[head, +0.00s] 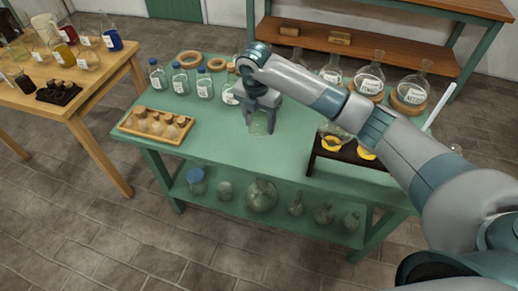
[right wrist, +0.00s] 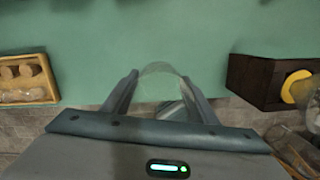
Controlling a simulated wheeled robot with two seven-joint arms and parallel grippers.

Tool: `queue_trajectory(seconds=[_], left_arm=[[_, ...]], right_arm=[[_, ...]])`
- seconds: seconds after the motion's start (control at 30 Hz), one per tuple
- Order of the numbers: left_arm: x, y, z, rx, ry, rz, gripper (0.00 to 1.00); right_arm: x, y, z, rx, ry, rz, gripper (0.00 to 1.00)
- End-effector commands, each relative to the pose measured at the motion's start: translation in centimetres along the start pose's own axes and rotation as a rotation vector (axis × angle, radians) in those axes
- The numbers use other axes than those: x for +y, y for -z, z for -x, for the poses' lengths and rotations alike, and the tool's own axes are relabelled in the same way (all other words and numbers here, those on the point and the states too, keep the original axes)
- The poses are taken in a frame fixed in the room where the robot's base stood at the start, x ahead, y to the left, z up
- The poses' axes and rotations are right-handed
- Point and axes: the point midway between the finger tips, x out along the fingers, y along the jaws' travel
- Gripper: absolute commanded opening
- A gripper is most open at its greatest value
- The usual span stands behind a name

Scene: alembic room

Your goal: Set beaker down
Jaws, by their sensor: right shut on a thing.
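My right gripper (head: 261,122) reaches over the green table (head: 226,128) near its front edge, pointing down. It is shut on a clear glass beaker (head: 259,127), which is faint against the green top. In the right wrist view the beaker (right wrist: 160,84) shows between the two fingers (right wrist: 158,100), with green tabletop beyond it and grey floor below. I cannot tell whether the beaker's base touches the table. My left gripper is not in view.
A wooden tray of corked vials (head: 156,124) lies left of the gripper. Labelled bottles (head: 180,79) and cork rings (head: 190,60) stand behind. The tabletop between tray and stand is clear.

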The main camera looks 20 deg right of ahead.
Motion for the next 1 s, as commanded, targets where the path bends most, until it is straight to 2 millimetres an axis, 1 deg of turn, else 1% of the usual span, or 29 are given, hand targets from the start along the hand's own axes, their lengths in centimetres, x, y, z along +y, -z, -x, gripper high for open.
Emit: queue_trajectory(seconds=[0.17, 0.27, 0.37, 0.6, 0.7, 1.0], left_arm=[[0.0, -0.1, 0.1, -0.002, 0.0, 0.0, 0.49], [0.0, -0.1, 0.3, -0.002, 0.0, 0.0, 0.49], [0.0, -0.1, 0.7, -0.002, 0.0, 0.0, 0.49], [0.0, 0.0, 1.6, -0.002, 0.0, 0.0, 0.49], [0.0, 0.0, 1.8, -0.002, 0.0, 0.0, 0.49], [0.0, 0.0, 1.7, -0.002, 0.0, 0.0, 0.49]], right_arm=[[0.0, 0.0, 0.0, 0.0, 0.0, -0.001, 0.27], [0.0, 0.1, -0.6, 0.001, 0.001, -0.001, 0.27], [-0.1, 0.3, -1.7, 0.003, 0.003, -0.001, 0.27], [0.0, 0.7, -5.2, 0.002, 0.002, -0.002, 0.27], [0.0, 0.8, -5.9, 0.001, 0.0, -0.002, 0.27], [0.0, 0.8, -6.2, 0.0, -0.001, -0.002, 0.27]])
